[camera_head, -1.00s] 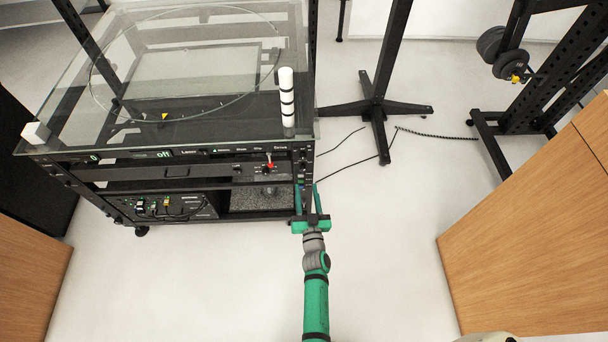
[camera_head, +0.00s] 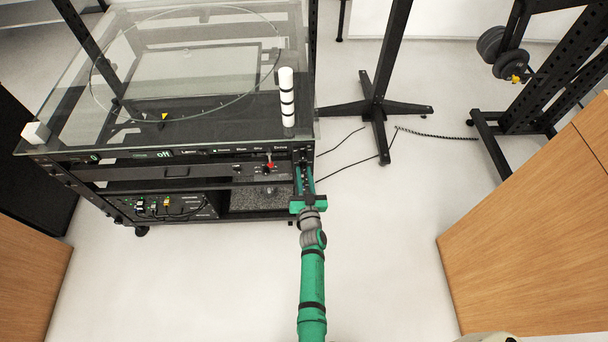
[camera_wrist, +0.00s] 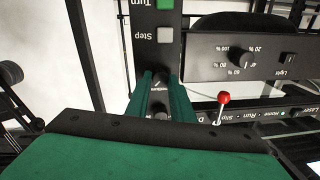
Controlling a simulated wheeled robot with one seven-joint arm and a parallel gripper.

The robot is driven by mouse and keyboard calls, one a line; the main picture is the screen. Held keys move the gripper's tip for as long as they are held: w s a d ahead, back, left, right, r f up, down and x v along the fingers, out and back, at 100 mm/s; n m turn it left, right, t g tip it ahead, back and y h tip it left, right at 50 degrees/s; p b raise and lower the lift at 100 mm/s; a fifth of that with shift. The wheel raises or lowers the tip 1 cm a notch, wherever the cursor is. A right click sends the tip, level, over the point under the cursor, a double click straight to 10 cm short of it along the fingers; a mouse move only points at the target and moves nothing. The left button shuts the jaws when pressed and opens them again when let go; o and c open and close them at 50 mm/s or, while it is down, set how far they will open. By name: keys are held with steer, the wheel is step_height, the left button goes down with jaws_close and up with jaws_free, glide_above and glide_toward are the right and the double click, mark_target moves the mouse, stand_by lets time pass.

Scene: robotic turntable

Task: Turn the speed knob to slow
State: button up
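The small black control panel (camera_wrist: 166,53) at the rack's right end carries Turn and Step buttons. Below them in the wrist view is a "Medium" marking and a dark round knob (camera_wrist: 159,106), seen between my fingers; this seems to be the speed knob. My gripper (camera_wrist: 161,76) has its two green fingers apart, one on each side of the marking and knob. I cannot tell whether they touch it. In the head view my gripper (camera_head: 305,168) is at the right front of the rack (camera_head: 165,172), and its fingers hide the knob.
A dial marked in percent (camera_wrist: 241,58) and a Light switch (camera_wrist: 289,58) sit on a neighbouring panel. A red-tipped lever (camera_wrist: 223,98) stands out close to my fingers. A glass top (camera_head: 200,60) covers the rack.

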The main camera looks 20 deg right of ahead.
jaws_close()
steer(key=n, duration=0.9)
steer(key=shift+a+r+g, duration=0.1)
steer(key=shift+g, duration=0.2)
steer(key=n, duration=0.4)
steer(key=shift+h, duration=0.3)
steer(key=shift+n, duration=2)
